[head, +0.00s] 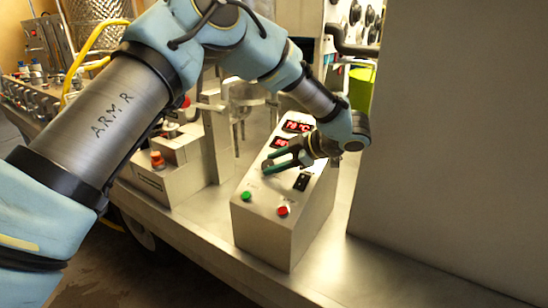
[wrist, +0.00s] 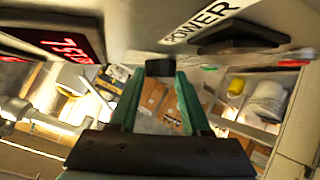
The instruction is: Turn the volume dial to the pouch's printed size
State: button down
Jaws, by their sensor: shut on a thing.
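The control box (head: 275,225) stands on the metal deck in the head view, its sloped panel facing up. My gripper (head: 270,166) reaches over the middle of this panel. In the wrist view the two green fingers of my gripper (wrist: 160,74) are shut on a small black dial (wrist: 160,67), which sits between their tips against the panel. My fingers hide the dial in the head view. Its pointer and scale marks cannot be made out. I cannot make out a pouch or its printed size in either view.
A large grey wall (head: 450,150) rises close on the right. Fixtures stand left.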

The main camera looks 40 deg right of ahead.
jog(key=shift+w+n+g+y+p, duration=0.1)
jog(key=shift+n+g+y+p, duration=0.3)
jog(key=shift+n+g, duration=0.1)
dwell(0.3)
jog(key=shift+c, duration=1.8)
grip_release()
jog(key=shift+d+r, duration=0.1)
jog(key=shift+d, duration=0.05)
jog(key=b+v, duration=0.2)
jog(key=v, duration=0.8)
jog(key=shift+d+r+b, duration=0.15)
jog(key=shift+r+b, duration=0.1)
jog(key=shift+b, duration=0.1)
